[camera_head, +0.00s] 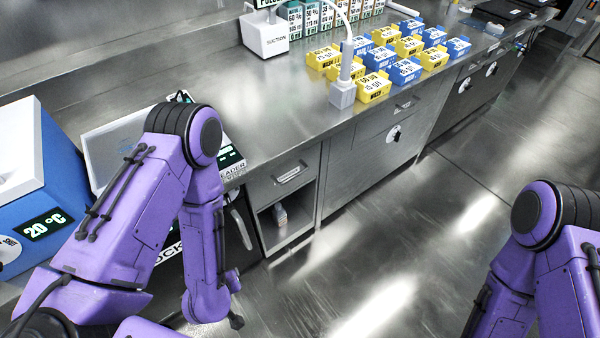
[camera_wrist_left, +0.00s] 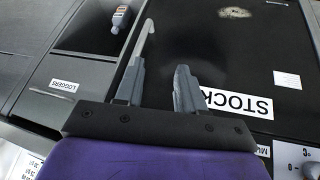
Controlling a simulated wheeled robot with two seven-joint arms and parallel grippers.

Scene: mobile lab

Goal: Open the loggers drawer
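The loggers drawer (camera_head: 288,174) is at the end of the counter, above an open niche, and its front looks shut. In the left wrist view its front (camera_wrist_left: 45,103) is at the left, with an upside-down LOGGERS label (camera_wrist_left: 63,86). My left gripper (camera_wrist_left: 161,68) has its two fingers apart with nothing held. It is over the dark STOCK door (camera_wrist_left: 225,50), to the right of the drawer front in that view. A pale bar handle (camera_wrist_left: 146,42) runs close by the left finger; I cannot tell whether they touch. My right gripper is out of view.
A small bottle (camera_head: 280,214) stands in the niche. The counter (camera_head: 270,100) holds a suction unit (camera_head: 265,35) and several yellow and blue boxes (camera_head: 373,86). A blue device (camera_head: 45,200) reading 20 °C is at left. The floor (camera_head: 400,240) in front is clear.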

